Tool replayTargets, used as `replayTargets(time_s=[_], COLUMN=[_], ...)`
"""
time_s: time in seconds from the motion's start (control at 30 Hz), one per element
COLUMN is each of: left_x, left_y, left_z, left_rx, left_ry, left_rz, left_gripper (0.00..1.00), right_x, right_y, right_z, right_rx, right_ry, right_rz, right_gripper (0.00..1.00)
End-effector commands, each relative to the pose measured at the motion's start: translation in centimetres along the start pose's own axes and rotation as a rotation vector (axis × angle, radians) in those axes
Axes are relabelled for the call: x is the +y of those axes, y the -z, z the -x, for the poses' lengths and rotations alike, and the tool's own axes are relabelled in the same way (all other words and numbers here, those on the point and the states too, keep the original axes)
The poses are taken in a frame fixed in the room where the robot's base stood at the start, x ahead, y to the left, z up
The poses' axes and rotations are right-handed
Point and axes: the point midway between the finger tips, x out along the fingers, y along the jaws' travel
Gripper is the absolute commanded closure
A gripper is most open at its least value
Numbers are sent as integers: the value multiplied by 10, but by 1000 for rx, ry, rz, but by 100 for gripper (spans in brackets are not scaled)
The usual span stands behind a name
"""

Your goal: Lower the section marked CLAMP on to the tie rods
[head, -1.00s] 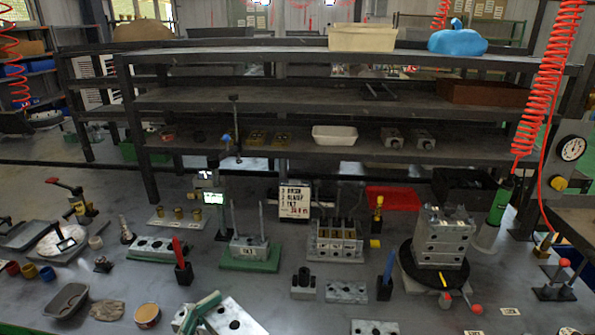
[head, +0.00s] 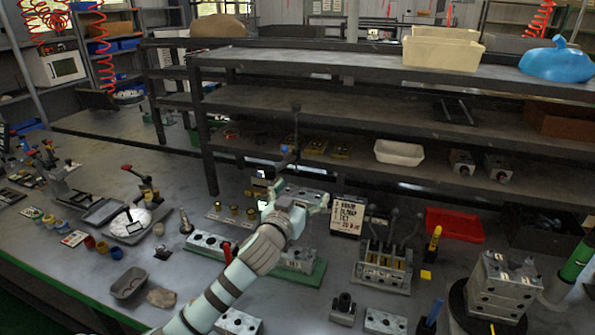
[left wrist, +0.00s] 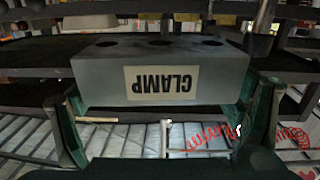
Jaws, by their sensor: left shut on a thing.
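The grey section marked CLAMP (left wrist: 160,55) is held in my left gripper (left wrist: 162,100); its label shows upside down in the left wrist view, with holes in its top face. In the head view my left gripper (head: 303,203) holds the section (head: 307,192) level, above and behind a grey block marked INT (head: 293,257) on a green base (head: 312,272). My forearm hides part of that block and base. The tie rods cannot be made out behind my gripper, so I cannot tell how they line up with the holes. My right gripper is not in view.
A sign board (head: 348,215) stands just right of the held section. A valve block with levers (head: 384,265) is right of the base, and a stacked block (head: 500,285) stands farther right. Shelves (head: 350,105) rise behind. Loose blocks lie at the front.

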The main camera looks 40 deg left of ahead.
Motion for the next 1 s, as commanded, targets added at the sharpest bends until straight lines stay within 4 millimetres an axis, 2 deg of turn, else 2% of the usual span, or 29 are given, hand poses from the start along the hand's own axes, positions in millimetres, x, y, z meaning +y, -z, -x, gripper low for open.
replayTargets(time_s=[0.03, 0.1, 0.4, 0.57, 1.0], left_x=[-7, -15, -19, -19, -18], left_y=[12, 18, 17, 20, -34], left_z=[-6, -12, -14, -12, -15], left_rx=[4, 3, 2, 2, 2], left_ry=[32, 68, 83, 78, 77], left_rz=[1, 2, 2, 4, 5], left_gripper=[57, 57, 57, 57, 57], right_x=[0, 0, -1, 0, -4], right_y=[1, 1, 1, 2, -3], right_z=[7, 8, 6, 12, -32], right_rx=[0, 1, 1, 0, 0], right_ry=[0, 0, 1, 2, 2], right_rz=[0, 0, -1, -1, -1], right_gripper=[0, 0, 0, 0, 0])
